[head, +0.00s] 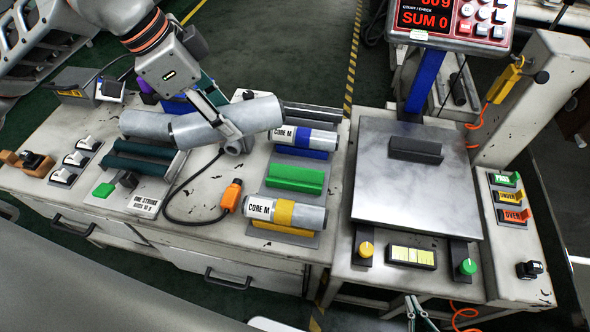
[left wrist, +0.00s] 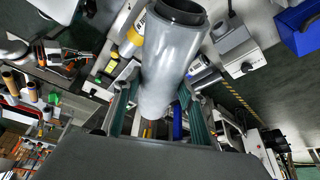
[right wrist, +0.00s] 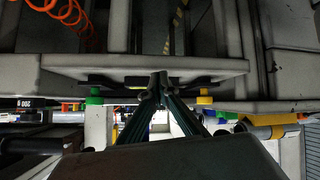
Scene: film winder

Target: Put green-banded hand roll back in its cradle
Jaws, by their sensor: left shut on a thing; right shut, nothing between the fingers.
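My left gripper (head: 222,128) is shut on a plain grey roll (head: 258,114), held tilted above the bench, left of the cradles. The roll also fills the middle of the left wrist view (left wrist: 174,62), its dark hollow end towards the camera. No green band shows on its visible surface. The green cradle (head: 295,178) is empty, between the blue cradle with a blue-banded roll (head: 305,138) and the yellow cradle with a yellow-banded roll (head: 286,212). My right gripper (head: 416,308) is shut and empty, low at the front of the scale table; its fingertips show in the right wrist view (right wrist: 160,92).
The winder's dark green rollers (head: 142,157) stand at the left. An orange-ended cable (head: 231,196) lies left of the cradles. The scale plate (head: 400,195) with a dark block (head: 415,150) is at the right. A display (head: 450,20) rises behind it.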

